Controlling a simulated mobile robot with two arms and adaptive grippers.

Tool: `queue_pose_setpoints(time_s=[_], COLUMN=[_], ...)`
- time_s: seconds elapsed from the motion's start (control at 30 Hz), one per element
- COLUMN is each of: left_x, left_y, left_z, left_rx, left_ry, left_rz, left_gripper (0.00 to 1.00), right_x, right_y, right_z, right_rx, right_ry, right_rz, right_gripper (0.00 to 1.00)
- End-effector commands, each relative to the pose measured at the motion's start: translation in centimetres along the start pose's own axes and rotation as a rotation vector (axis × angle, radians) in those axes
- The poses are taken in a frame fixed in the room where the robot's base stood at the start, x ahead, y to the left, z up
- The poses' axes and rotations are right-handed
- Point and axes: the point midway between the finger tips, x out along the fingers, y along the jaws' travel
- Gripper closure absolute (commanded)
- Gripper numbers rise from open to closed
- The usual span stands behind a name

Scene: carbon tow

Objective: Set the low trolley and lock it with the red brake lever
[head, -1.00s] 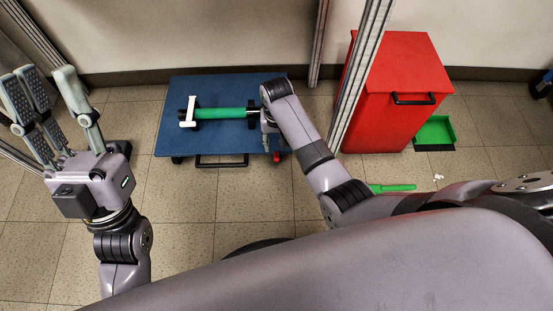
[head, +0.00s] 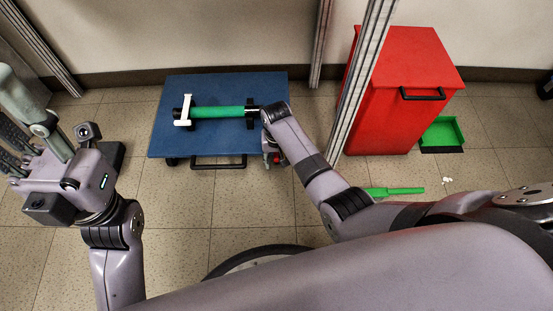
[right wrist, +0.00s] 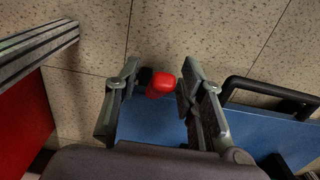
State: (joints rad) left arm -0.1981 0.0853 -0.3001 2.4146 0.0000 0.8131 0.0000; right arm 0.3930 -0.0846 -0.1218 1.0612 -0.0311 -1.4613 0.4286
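The low trolley (head: 160,135) is a blue flat platform with a black handle on its near side, standing on the floor against the back wall. A green roller (head: 218,112) lies across its top in a white holder (head: 185,112) and a black one. My right gripper (head: 272,145) points down at the trolley's right edge. In the right wrist view the red brake lever (right wrist: 162,84) sits between the fingertips (right wrist: 158,85). The fingers stand apart; contact with the lever is unclear. My left gripper (head: 25,125) is raised at the left, open and empty, away from the trolley.
A red bin (head: 385,120) with a black handle stands right of the trolley, behind a metal post (head: 360,80). A green tray (head: 440,133) and a green tool (head: 400,190) lie on the floor. Floor in front of the trolley is clear.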

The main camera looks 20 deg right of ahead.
Motion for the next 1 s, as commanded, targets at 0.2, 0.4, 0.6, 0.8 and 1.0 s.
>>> queue_pose_setpoints(time_s=[0.2, 0.4, 0.6, 0.8, 1.0], left_x=[0.03, 0.02, 0.02, 0.02, 0.02], left_y=[0.00, 0.00, 0.01, 0.02, 0.02], left_z=[-0.01, 0.00, 0.00, -0.01, -0.01], left_rx=[0.000, 0.000, 0.000, 0.000, -0.001], left_ry=[0.000, 0.000, -0.001, -0.001, -0.001], left_rz=[0.000, 0.000, 0.000, 0.000, -0.001], left_gripper=[0.65, 0.65, 0.65, 0.65, 0.65], right_x=[-0.05, -0.05, -0.04, -0.04, -0.04], right_y=[0.02, 0.02, 0.03, 0.05, 0.07], right_z=[-0.02, -0.01, -0.01, 0.00, 0.00], right_rx=[0.000, 0.000, 0.000, 0.000, 0.001], right_ry=[0.000, 0.000, 0.000, 0.000, -0.001], right_rz=[0.000, 0.000, 0.001, 0.001, 0.001], right_gripper=[0.68, 0.81, 0.95, 1.00, 1.00])
